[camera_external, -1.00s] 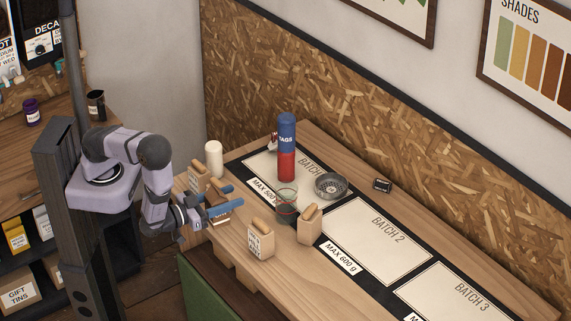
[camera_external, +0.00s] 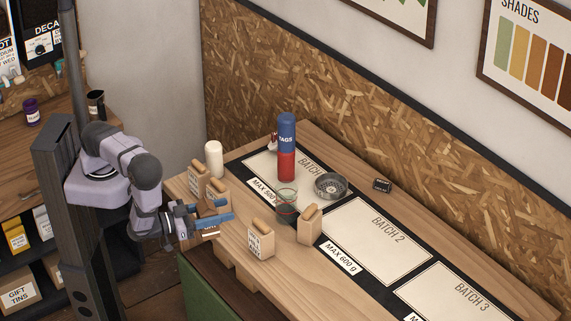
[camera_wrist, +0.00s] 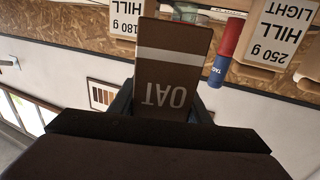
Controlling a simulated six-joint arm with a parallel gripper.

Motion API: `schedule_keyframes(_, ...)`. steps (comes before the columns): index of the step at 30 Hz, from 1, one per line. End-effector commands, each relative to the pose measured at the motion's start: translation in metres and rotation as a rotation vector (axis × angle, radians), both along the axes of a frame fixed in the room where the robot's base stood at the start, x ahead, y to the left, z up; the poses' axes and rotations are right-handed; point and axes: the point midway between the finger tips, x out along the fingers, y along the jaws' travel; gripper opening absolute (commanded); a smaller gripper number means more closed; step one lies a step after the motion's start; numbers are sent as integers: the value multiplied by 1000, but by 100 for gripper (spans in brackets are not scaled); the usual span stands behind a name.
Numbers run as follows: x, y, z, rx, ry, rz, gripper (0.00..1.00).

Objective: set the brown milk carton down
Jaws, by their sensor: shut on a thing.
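The brown milk carton (camera_wrist: 172,78) is dark brown with a pale stripe and the word OAT. It fills the middle of the wrist view, which is upside down, so the carton looks about upright. In the external view the carton (camera_external: 209,229) is partly hidden by the blue fingers. My gripper (camera_external: 220,210) is shut on it, at the left front end of the wooden table (camera_external: 240,235). I cannot tell whether its base touches the table.
Two tan bags (camera_external: 197,178) and a white bottle (camera_external: 214,158) stand just behind the carton. Two more tan bags (camera_external: 261,240), a glass (camera_external: 286,207) and a red-blue TAGS bottle (camera_external: 286,150) stand to the right. The BATCH 2 mat (camera_external: 375,240) is clear.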

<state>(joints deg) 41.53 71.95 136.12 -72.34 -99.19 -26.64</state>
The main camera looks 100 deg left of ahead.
Motion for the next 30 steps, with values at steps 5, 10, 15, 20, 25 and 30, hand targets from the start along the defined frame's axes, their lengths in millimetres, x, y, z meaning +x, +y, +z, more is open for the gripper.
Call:
schedule_keyframes(5, 0, 0, -20, 0, 0, 0, 22)
schedule_keyframes(10, 0, 0, -19, 0, 0, 0, 22)
schedule_keyframes(15, 0, 0, -19, 0, 0, 0, 22)
schedule_keyframes(20, 0, 0, -19, 0, 0, 0, 22)
schedule_keyframes(25, 0, 0, -19, 0, 0, 0, 22)
schedule_keyframes(30, 0, 0, -19, 0, 0, 1, 22)
